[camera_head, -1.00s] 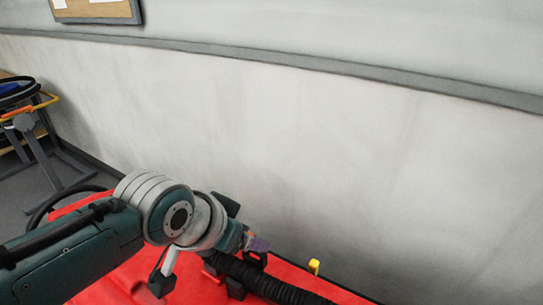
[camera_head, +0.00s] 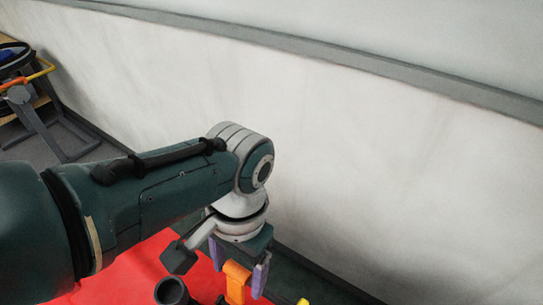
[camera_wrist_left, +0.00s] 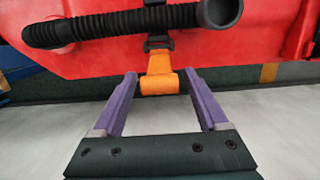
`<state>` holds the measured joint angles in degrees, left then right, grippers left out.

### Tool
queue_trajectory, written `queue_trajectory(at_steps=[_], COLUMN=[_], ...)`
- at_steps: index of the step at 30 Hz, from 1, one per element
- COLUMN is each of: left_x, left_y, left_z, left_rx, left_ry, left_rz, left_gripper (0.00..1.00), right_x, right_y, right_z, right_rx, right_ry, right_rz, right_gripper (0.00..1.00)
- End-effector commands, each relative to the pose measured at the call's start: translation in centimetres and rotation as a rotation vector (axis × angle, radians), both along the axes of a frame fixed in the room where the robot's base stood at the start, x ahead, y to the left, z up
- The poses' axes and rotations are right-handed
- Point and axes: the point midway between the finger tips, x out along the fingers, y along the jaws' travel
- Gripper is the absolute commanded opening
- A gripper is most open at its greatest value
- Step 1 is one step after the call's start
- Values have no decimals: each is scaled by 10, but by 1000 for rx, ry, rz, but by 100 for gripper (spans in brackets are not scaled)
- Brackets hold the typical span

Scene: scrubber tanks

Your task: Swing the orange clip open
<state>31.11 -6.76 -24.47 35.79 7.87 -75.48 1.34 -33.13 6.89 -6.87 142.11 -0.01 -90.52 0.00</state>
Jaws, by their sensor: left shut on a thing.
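The orange clip (camera_head: 237,279) is at the bottom centre of the head view, between the purple fingers of my left gripper (camera_head: 239,272). The left wrist view shows the orange clip (camera_wrist_left: 159,74) hanging from a black bracket (camera_wrist_left: 157,42) on the red tank (camera_wrist_left: 90,66). My right gripper is not in view.
A grey wall (camera_head: 390,170) stands close behind the tank. A small yellow piece (camera_head: 302,301) shows at the bottom edge. A dark frame with an orange bar (camera_head: 38,110) stands on the floor at the far left.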

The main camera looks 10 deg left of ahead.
Motion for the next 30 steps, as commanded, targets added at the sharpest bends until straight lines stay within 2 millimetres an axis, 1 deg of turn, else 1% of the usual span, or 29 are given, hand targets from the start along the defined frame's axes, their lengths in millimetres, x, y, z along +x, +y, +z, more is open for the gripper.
queue_trajectory(at_steps=[1, 4, 18, 19, 25, 30], left_x=[-1, -2, -5, -5, -4, -4], left_y=[1, 1, 1, 1, 1, 1], left_z=[-2, -2, -2, -2, -2, -2], left_rx=[6, 12, 17, 17, 16, 15], left_ry=[11, 27, 43, 43, 41, 40], left_rz=[1, 1, 1, 1, 1, 1], left_gripper=[0, 0, 0, 78, 100, 100], right_x=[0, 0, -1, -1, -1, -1], right_y=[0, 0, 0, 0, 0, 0], right_z=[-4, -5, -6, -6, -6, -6], right_rx=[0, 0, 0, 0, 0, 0], right_ry=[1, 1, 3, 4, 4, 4], right_rz=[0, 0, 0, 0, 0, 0], right_gripper=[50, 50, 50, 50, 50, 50])
